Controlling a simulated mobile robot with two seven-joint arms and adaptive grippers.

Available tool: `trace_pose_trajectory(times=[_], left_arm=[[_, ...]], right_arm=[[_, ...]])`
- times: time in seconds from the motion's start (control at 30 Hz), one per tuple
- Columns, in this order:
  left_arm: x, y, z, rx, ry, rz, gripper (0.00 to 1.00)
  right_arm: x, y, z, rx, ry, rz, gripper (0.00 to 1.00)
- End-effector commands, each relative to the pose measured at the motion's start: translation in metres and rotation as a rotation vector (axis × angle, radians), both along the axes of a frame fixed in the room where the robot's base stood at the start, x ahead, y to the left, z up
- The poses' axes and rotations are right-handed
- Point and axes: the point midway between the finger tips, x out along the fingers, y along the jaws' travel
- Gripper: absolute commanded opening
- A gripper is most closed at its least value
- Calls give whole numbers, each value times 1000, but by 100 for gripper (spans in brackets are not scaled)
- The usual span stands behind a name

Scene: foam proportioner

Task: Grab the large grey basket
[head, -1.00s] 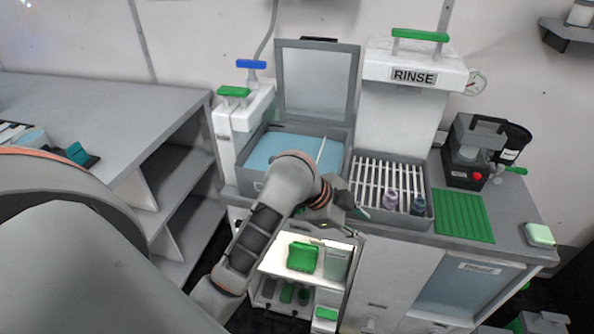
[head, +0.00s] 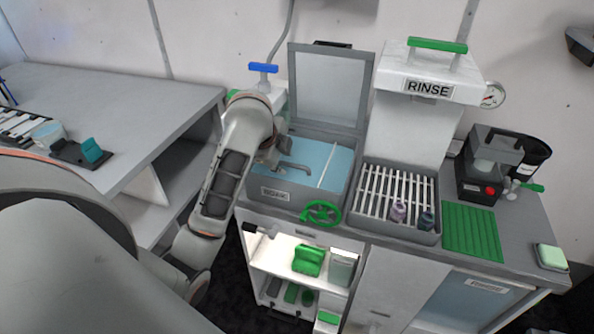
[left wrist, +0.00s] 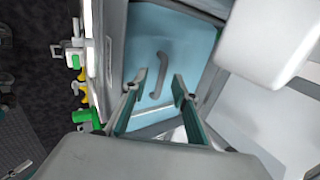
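A grey curved handle (head: 293,167) shows against the blue liquid in the open grey basin (head: 278,193). It may belong to the large grey basket; no basket body can be made out. In the left wrist view the handle (left wrist: 166,76) lies just beyond my open fingertips. My left gripper (head: 270,152) is over the left part of the basin, beside the handle, partly hidden behind my own wrist. In the left wrist view my left gripper (left wrist: 159,80) is open and empty. My right gripper is not in view.
The raised lid (head: 330,88) stands behind the basin. A slatted rack tray (head: 397,232) with two small bottles sits to the right, below the RINSE unit (head: 420,115). A green handwheel (head: 321,213) is at the basin's front. A blue-handled valve (head: 263,69) stands behind left.

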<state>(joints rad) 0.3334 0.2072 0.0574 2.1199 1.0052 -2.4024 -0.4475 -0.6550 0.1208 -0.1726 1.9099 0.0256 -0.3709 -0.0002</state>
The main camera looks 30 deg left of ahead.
Motion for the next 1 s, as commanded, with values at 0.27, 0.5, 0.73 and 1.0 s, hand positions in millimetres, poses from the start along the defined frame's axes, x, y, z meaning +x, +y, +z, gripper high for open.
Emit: trace_pose_trajectory(times=[0.27,0.5,0.73,1.0], left_arm=[[11,0,-14,0,1,-1,28],[31,1,-39,-1,1,1,28],[37,2,-47,-1,-2,-1,28],[36,1,-46,-1,-2,-1,0]], right_arm=[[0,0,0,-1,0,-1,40],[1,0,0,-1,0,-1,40],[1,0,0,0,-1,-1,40],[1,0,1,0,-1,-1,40]])
